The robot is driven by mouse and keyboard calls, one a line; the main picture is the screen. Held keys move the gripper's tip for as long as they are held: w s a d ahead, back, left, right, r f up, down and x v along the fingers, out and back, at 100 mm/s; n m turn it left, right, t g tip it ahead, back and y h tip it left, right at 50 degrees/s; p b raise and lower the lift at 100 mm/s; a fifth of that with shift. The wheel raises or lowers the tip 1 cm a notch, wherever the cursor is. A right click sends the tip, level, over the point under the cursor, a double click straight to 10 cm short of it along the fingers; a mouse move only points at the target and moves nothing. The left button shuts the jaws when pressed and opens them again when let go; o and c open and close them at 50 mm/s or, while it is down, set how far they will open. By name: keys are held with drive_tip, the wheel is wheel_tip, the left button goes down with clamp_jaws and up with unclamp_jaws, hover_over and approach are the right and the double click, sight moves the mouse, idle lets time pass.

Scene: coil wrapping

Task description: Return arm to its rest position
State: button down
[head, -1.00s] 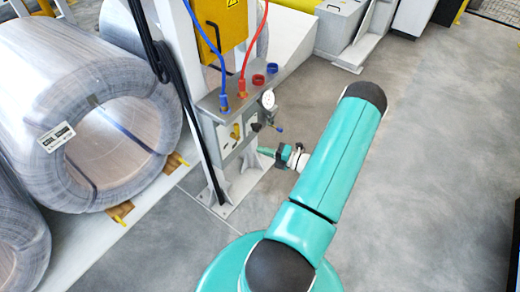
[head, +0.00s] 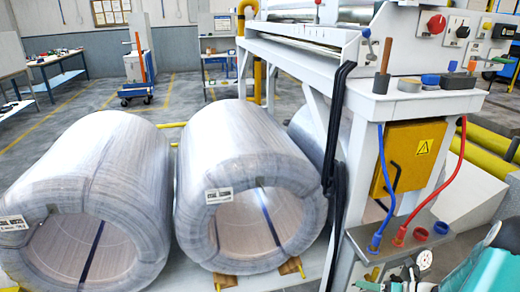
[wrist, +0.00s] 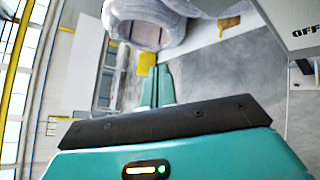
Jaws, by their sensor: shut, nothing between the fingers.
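My gripper (wrist: 157,87) shows in the wrist view with its two teal fingers together and nothing between them. In the head view, part of my teal arm (head: 484,262) shows at the lower right edge. My fingertips cannot be made out clearly there. The wrist view looks past the fingers toward a wrapped coil (wrist: 150,22) and the grey floor, with the fingers apart from the coil.
Two wrapped coils (head: 245,190) (head: 95,195) lie at left and centre in the head view. A white machine frame with a yellow box (head: 408,158), blue hose (head: 381,190) and red hose (head: 452,180) stands at right. A grey shelf (head: 392,238) holds red and blue cups.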

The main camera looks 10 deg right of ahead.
drive_tip(key=s+a+r+n+g+h, duration=0.3)
drive_tip(key=a+r+n+g, duration=0.5)
drive_tip(key=a+r+n, duration=0.9)
drive_tip(key=s+a+r+n+t+h, duration=0.3)
drive_tip(key=s+a+r+n+h, duration=0.4)
drive_tip(key=n, duration=1.2)
wheel_tip(320, 180, up, 3)
drive_tip(key=shift+s+a+r+t+h, duration=0.2)
drive_tip(key=shift+s+a+t+h, duration=0.25)
drive_tip(key=shift+a, duration=0.6)
